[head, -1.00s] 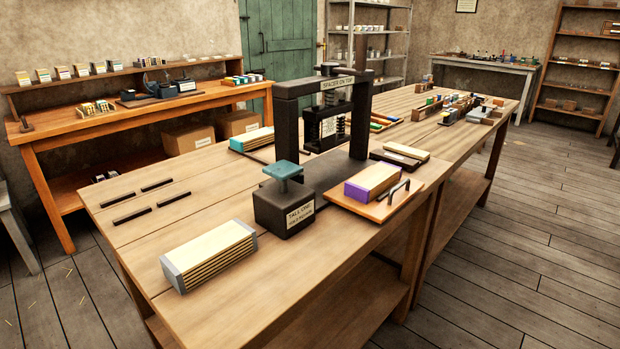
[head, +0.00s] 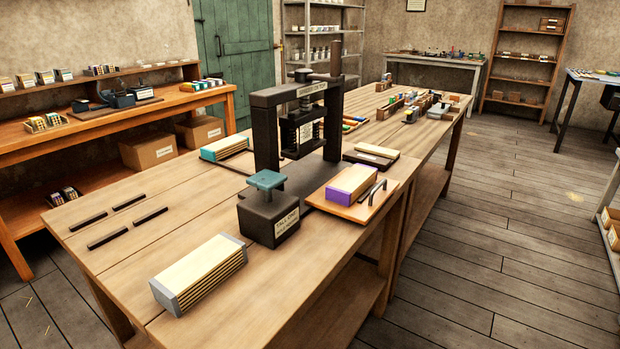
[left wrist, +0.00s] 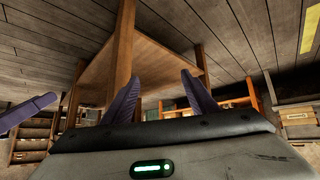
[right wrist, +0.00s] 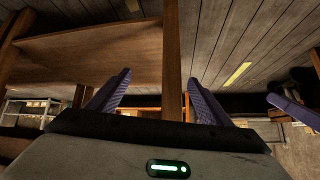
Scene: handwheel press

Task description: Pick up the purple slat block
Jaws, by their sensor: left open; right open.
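The purple slat block (head: 351,183) has a pale wood top and purple ends. It lies on a wooden tray (head: 345,212) with a dark handle, near the right edge of the workbench, to the right of the press. My grippers do not show in the head view. In the left wrist view my left gripper (left wrist: 156,90) is open and empty, with its two purple fingers apart. In the right wrist view my right gripper (right wrist: 160,92) is open and empty. Neither wrist view shows the block; both show the underside of wooden furniture.
The dark handwheel press (head: 298,125) stands behind the tray. A dark block with a teal top (head: 270,218) stands left of the tray. A grey-ended slat block (head: 200,272) lies at the front of the workbench (head: 130,250). A teal-ended slat block (head: 224,148) lies left of the press.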

